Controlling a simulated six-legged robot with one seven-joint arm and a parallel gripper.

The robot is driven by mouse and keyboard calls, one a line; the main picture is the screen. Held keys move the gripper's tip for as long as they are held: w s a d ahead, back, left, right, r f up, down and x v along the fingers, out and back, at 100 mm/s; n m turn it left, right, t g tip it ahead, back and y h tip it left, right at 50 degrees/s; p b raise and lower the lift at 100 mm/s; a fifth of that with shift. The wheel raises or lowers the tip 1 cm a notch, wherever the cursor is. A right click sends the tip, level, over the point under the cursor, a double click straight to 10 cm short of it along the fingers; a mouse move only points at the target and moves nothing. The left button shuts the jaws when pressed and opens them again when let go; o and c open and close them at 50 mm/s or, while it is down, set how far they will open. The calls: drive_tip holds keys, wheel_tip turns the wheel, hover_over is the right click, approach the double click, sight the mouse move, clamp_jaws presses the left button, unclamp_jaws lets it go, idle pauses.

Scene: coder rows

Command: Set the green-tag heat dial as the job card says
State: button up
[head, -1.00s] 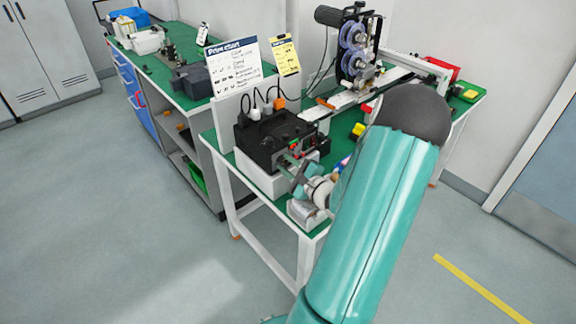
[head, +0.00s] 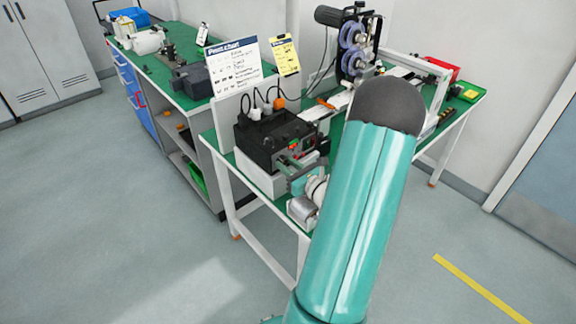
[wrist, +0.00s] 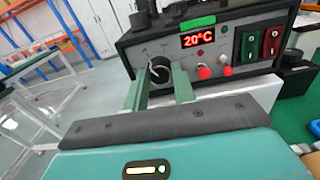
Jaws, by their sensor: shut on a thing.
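The black control box (head: 268,140) stands on the white-framed bench. In the wrist view its front panel (wrist: 222,52) carries a green tag (wrist: 198,23) above a red display (wrist: 197,40) reading 20°C. The black heat dial (wrist: 160,68), with a pale pointer mark, is at the panel's left. My gripper (wrist: 160,73) has its two green fingers on either side of the dial and is shut on it. In the head view my arm partly hides the gripper near the box front. A yellow card (head: 285,55) stands behind the box; its writing is too small to read.
Red knobs (wrist: 205,72) and green and red rocker switches (wrist: 259,46) sit right of the dial. A white chart (head: 234,67) stands beside the yellow card. A reel machine (head: 357,50) is at the bench's back. The floor at left is clear.

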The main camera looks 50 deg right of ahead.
drive_tip(key=m, duration=0.4)
drive_tip(key=shift+m, duration=0.3)
drive_tip(key=m, duration=0.4)
drive_tip(key=shift+m, duration=0.4)
drive_tip(key=o, duration=0.7)
drive_tip(key=shift+s, duration=0.15)
drive_tip(key=v, duration=1.3)
drive_tip(key=shift+s+a, duration=0.1)
drive_tip(key=shift+s, duration=0.2)
drive_tip(key=shift+w, duration=0.1)
